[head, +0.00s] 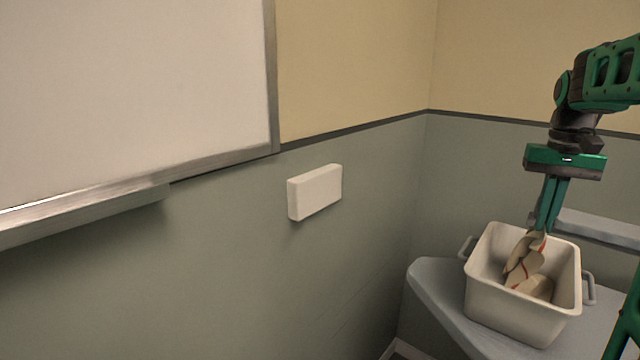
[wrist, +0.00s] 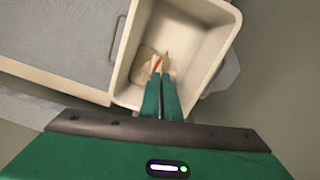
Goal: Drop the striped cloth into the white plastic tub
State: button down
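The white plastic tub (head: 508,312) with grey side handles stands on a grey surface at the lower right of the head view. Its rim also shows in the wrist view (wrist: 127,60). The striped cloth (head: 524,262), beige with red stripes, hangs from my gripper (head: 546,229) down inside the tub. In the wrist view the cloth (wrist: 149,62) shows just beyond the fingertips, within the tub walls. My gripper's fingers are close together, pinching the cloth's upper end, and point down over the tub. Whether the cloth's lower end touches the tub floor is hard to tell.
The grey bench top (head: 437,285) has clear room left of the tub. A pale ledge (head: 600,228) runs along the wall behind it. A white box (head: 315,191) and a whiteboard (head: 130,90) are on the left wall, away from the arm.

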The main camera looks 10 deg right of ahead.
jog(key=shift+f, duration=3)
jog(key=c, duration=1.3)
grip_release()
jog(key=shift+c, duration=0.2)
jog(key=shift+o, duration=0.7)
jog(key=o, duration=0.6)
jog(key=shift+c, duration=0.2)
jog(key=shift+r, duration=0.1)
jog(key=shift+r, duration=2.65)
